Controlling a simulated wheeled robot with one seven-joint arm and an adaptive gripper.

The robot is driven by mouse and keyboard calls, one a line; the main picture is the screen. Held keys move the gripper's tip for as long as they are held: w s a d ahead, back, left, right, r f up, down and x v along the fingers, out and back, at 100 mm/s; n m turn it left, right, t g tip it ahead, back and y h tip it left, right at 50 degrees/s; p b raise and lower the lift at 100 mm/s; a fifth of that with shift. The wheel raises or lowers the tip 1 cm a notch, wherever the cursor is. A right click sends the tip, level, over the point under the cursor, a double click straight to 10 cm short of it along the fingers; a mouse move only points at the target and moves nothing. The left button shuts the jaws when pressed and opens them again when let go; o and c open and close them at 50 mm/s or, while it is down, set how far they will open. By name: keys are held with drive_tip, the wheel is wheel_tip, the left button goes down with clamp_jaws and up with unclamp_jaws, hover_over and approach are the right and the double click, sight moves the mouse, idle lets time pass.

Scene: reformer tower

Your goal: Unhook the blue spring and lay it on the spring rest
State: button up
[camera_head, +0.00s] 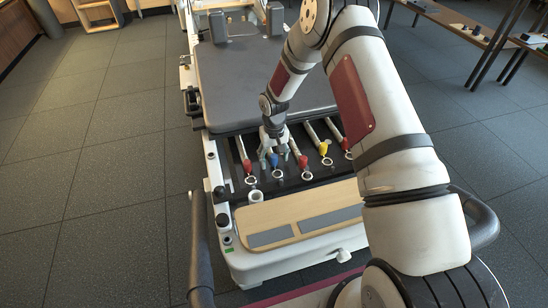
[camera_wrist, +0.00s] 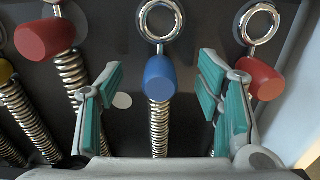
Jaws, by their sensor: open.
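The blue spring is a metal coil with a blue cap (camera_wrist: 159,78) and a steel ring (camera_wrist: 160,20). In the wrist view it stands in the middle, between my gripper's (camera_wrist: 160,85) two teal-padded fingers. The fingers are open, with a gap on both sides of the spring. In the head view the blue cap (camera_head: 274,160) shows just below my gripper (camera_head: 274,154), at the front of the spring row. I cannot tell whether the spring's ring is hooked. A wooden board (camera_head: 285,207) with two grey pads lies in front; I cannot tell whether it is the spring rest.
A red-capped spring (camera_wrist: 45,38) is left of the blue one in the wrist view, and another red cap (camera_wrist: 259,78) is close by the right finger. A yellow-capped spring (camera_head: 323,149) is further right in the head view. The dark carriage (camera_head: 255,85) lies behind the row.

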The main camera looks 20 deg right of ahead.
sight(274, 156)
drive_tip(key=shift+r, duration=0.15)
drive_tip(key=shift+r+p, duration=1.85)
drive_tip(key=shift+r, duration=1)
